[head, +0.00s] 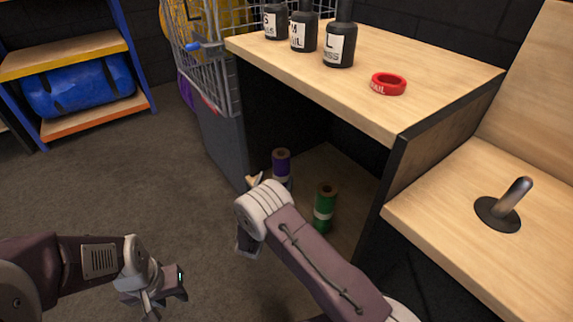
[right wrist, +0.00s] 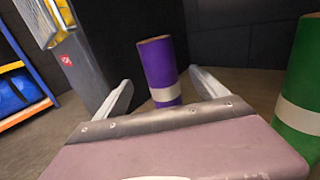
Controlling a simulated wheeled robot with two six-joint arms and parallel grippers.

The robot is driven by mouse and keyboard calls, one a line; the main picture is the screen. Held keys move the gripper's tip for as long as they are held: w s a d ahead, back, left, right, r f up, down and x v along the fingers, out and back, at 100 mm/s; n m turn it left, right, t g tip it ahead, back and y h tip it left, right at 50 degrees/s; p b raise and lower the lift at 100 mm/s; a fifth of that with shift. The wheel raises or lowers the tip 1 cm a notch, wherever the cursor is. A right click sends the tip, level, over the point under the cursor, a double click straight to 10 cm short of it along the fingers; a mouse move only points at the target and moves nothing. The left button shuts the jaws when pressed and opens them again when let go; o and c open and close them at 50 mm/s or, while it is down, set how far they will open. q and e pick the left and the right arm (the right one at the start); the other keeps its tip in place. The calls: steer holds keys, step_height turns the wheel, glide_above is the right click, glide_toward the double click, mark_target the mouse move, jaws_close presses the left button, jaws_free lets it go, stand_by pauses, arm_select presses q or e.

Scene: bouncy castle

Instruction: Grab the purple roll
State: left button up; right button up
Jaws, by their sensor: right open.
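The purple roll (head: 281,163) stands upright on the floor inside the open space under the wooden counter, with a pale band around its lower part. In the right wrist view the purple roll (right wrist: 159,68) is ahead of my right gripper (right wrist: 165,85), between the lines of its two spread fingers. The right gripper is open and empty; in the head view my own arm hides most of it. Whether a finger touches the roll I cannot tell. My left gripper (head: 160,292) is low at the left over the floor, away from the roll; its jaw gap is unclear.
A green roll (head: 325,208) stands right of the purple one, close to my right arm. The counter (head: 370,62) overhead bears black bottles (head: 340,45) and a red ring (head: 388,84). A grey bin (head: 222,130) stands left of the opening. Floor at left is clear.

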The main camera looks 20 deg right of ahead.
mark_target(279, 171)
steer(key=shift+w+d+b, duration=0.1)
steer(key=shift+w+b, duration=0.05)
steer(key=shift+b, duration=0.25)
steer(key=b+x, duration=0.2)
steer(key=shift+w+d+f, duration=0.15)
steer(key=shift+w+d, duration=0.1)
steer(key=shift+w, duration=0.1)
steer(key=shift+w+d, duration=0.1)
steer(key=shift+w, duration=0.1)
steer(key=shift+w+d+b, duration=0.15)
steer(key=shift+w+b, duration=0.1)
steer(key=shift+b, duration=0.15)
steer(key=b+x, duration=0.3)
steer(key=x, duration=0.1)
steer(key=shift+w+d, duration=0.1)
steer(key=shift+w, duration=0.15)
steer(key=shift+r, duration=0.25)
jaws_close()
